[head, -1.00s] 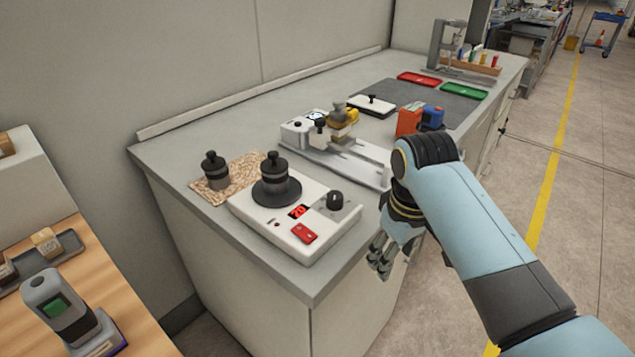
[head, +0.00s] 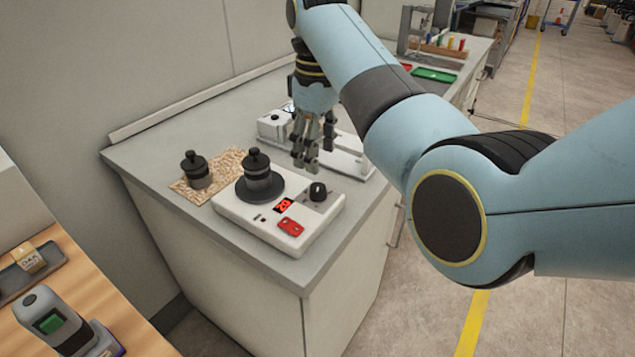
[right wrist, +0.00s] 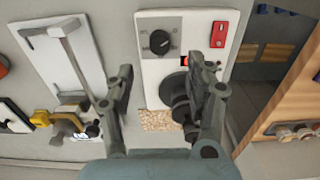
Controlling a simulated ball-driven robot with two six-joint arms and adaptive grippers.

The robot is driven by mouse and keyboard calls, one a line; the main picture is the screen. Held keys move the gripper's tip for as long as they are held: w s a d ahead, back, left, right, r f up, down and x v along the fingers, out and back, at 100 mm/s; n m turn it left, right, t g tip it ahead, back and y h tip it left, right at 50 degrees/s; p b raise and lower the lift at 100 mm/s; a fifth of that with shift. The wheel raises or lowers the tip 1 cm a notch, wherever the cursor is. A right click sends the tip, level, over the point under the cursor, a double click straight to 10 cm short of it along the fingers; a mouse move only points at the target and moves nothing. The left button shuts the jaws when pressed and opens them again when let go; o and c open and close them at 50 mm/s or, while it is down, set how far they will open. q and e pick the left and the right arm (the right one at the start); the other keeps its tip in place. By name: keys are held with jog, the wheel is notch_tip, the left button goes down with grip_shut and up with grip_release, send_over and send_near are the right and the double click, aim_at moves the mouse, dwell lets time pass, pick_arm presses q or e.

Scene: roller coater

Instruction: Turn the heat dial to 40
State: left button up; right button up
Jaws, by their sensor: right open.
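The white hotplate unit (head: 279,213) sits on the near end of the grey bench. Its black heat dial (head: 318,191) is on the right part of its top, on a grey panel with marks too small to read. The dial also shows in the right wrist view (right wrist: 160,40). A red display (head: 284,205) reads 20. My right gripper (head: 305,163) is open and empty, pointing down above the back edge of the unit, up and left of the dial. In the right wrist view its fingers (right wrist: 166,88) are spread apart, with the dial beyond them. My left gripper is not in view.
A black weighted pot (head: 258,177) stands on the unit's round plate, left of the dial. Another (head: 196,170) stands on a speckled mat. A red button (head: 291,227) is at the unit's front. A white coater (head: 345,152) lies behind my right gripper.

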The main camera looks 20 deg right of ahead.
aim_at(318, 187)
notch_tip(318, 187, down, 8)
jog(key=shift+f, duration=0.15)
jog(key=shift+c, duration=0.4)
grip_shut()
jog(key=shift+r+m+p, duration=0.2)
jog(key=shift+m+p, duration=0.7)
jog(key=shift+p, duration=0.1)
jog(key=m+p, duration=0.2)
jog(key=shift+m, duration=0.3)
jog(key=m+p, duration=0.1)
jog(key=m, duration=0.2)
jog(key=shift+m+p, duration=0.3)
jog(key=shift+f+m+p, duration=0.1)
jog(key=shift+m+p, duration=0.45)
jog(key=shift+m, duration=1.25)
